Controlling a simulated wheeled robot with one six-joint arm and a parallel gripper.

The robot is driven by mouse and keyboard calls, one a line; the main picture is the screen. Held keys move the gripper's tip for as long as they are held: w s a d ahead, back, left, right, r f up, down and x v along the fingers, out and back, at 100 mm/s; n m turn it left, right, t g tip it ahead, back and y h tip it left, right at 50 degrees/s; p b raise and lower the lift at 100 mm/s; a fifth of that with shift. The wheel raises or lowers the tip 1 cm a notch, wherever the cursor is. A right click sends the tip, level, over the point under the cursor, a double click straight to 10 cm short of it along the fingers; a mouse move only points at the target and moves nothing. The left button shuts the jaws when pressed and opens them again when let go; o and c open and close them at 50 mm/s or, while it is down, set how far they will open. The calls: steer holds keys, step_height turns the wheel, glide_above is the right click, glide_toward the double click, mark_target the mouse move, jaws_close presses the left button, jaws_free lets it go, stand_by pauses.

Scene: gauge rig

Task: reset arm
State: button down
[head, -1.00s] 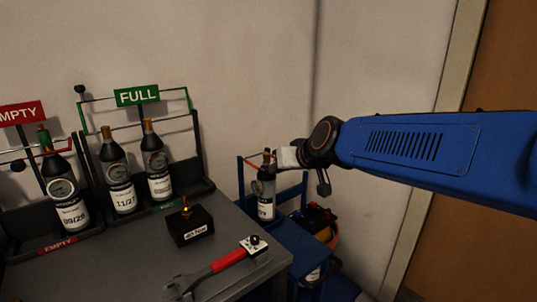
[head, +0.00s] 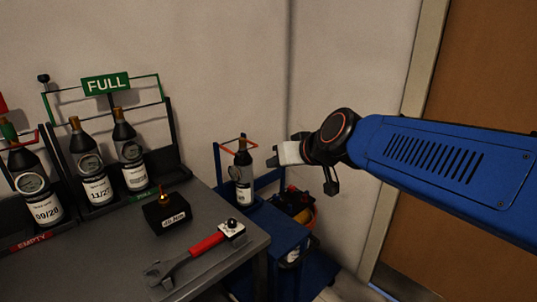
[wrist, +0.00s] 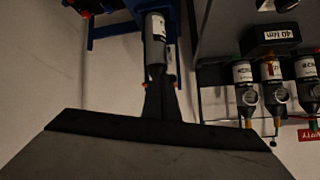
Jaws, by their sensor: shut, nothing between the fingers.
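My gripper (head: 270,162) is shut and empty at the end of my blue arm in the head view. It is raised in front of the wall, to the right of a bottle on the blue cart (head: 283,227), with a small gap in the picture. That bottle (head: 243,176) is dark with a white label and stands upright by an orange-red holder. In the wrist view my shut fingers (wrist: 163,98) point towards the bottle (wrist: 155,38), which appears upside down. I cannot tell the true distance between them.
The grey bench (head: 100,264) carries a red-handled wrench (head: 205,246), a black box (head: 167,212) and a rack under a FULL sign (head: 106,83) with two bottles. Another bottle (head: 33,183) stands at the EMPTY place. A brown door (head: 487,75) is at right.

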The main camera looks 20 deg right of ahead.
steer(key=s+d+f+g+h, duration=0.1)
steer(key=s+d+f+g, duration=0.1)
steer(key=s+f, duration=0.5)
steer(key=s+d+f+g+h, duration=0.1)
steer(key=s+f+g, duration=0.3)
steer(key=s, duration=0.7)
step_height(320, 180, down, 3)
steer(key=shift+s+d+r+m+h, duration=0.15)
steer(key=shift+s+d+m+h, duration=0.2)
steer(key=shift+d, duration=0.3)
steer(key=c, duration=2.4)
jaws_free()
steer(key=shift+c, duration=0.2)
